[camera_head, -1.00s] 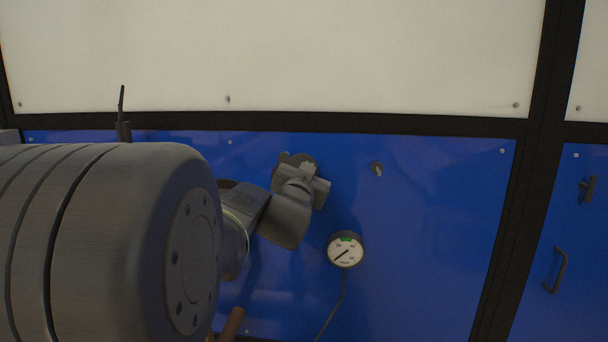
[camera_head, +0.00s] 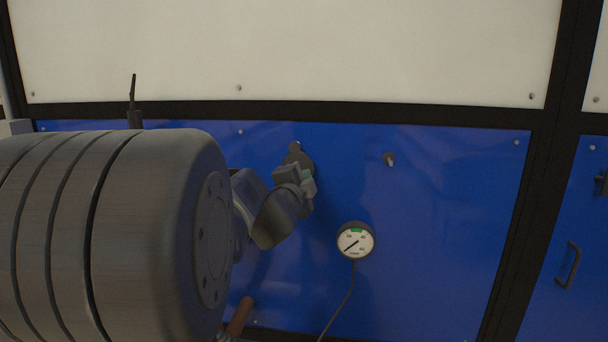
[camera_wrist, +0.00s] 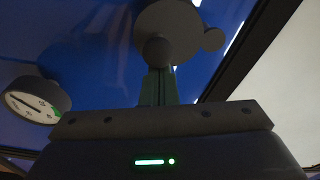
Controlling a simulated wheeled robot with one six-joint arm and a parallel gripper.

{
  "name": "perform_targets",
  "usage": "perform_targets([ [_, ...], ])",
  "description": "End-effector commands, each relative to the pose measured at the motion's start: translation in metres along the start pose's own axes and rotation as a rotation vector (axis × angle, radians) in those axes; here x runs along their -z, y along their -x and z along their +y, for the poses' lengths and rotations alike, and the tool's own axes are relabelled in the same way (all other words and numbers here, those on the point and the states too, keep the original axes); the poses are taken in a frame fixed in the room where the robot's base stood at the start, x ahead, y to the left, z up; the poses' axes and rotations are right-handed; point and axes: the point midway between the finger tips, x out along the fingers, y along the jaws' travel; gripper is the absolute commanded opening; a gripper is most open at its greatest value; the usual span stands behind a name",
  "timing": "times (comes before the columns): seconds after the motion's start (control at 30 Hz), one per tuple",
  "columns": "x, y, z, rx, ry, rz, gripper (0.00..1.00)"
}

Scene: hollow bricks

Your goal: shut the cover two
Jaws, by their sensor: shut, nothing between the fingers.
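A round dark disc-shaped cover (camera_head: 296,154) is on the blue panel, partly hidden behind my gripper. I cannot read a number on it. In the wrist view the disc (camera_wrist: 182,22) shows at the top, with a small round tab at its right and a dark knob (camera_wrist: 157,50) in front of its lower left. My gripper (camera_head: 307,183) is shut and empty, just below the disc in the head view. In the wrist view its fingers (camera_wrist: 157,85) end close to the knob; I cannot tell whether they touch.
A pressure gauge (camera_head: 355,241) with a hanging cable is right of and below my gripper. A small fitting (camera_head: 389,159) sits on the blue panel (camera_head: 440,220) to the right. A black frame post (camera_head: 549,170) and a handle (camera_head: 569,266) are farther right.

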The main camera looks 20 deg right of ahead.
Motion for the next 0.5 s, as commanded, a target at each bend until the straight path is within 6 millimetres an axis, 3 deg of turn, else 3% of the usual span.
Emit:
perform_targets([
  [0.5, -0.0095, 0.0013, 0.0012, -0.022, -0.15, 0.0, 0.0],
])
